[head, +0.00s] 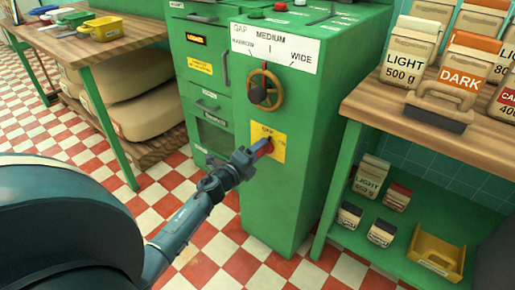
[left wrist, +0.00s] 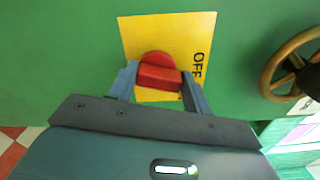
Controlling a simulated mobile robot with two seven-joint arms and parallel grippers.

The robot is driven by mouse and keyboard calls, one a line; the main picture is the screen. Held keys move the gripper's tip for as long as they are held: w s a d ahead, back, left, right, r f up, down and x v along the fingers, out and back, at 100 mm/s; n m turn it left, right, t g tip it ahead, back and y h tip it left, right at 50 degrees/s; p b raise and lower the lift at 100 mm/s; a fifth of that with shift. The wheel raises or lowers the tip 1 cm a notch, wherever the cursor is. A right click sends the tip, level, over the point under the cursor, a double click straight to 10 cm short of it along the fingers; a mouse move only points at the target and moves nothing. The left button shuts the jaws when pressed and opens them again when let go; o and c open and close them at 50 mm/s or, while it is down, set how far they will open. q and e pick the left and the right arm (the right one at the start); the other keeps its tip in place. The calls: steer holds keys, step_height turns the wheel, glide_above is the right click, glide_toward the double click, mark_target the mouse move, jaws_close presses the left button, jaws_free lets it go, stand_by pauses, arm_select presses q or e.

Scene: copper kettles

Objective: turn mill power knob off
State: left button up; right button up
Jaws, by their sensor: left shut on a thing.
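The red power knob (head: 266,148) sits on a yellow plate (head: 279,152) low on the front of the green mill (head: 290,190). The plate reads OFF at its top; a smaller mark at its right is hard to read. My left gripper (head: 259,150) reaches in from the lower left and is shut on the knob. I cannot tell exactly where the knob points. My right gripper is not in view.
A brass handwheel (head: 265,90) juts out above the knob, under a gap scale (head: 275,47). A wooden counter (head: 385,105) with bags and a brush stands to the right, over a shelf with a yellow scoop (head: 437,252). A table (head: 60,45) with sacks beneath stands left.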

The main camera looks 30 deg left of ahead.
arm_select(q)
steer(key=shift+n+p, duration=0.55)
steer(key=shift+n, duration=1.05)
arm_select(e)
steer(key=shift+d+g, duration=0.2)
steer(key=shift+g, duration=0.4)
arm_select(q)
steer(key=shift+f, duration=0.1)
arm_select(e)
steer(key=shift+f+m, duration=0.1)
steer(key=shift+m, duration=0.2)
arm_select(q)
steer(key=o, duration=1)
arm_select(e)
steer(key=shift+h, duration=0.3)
arm_select(q)
steer(key=s, duration=0.4)
steer(key=s+p, duration=0.1)
steer(key=s, duration=0.3)
steer(key=s+a+p, duration=0.1)
steer(key=s, duration=0.4)
steer(key=shift+s, duration=0.1)
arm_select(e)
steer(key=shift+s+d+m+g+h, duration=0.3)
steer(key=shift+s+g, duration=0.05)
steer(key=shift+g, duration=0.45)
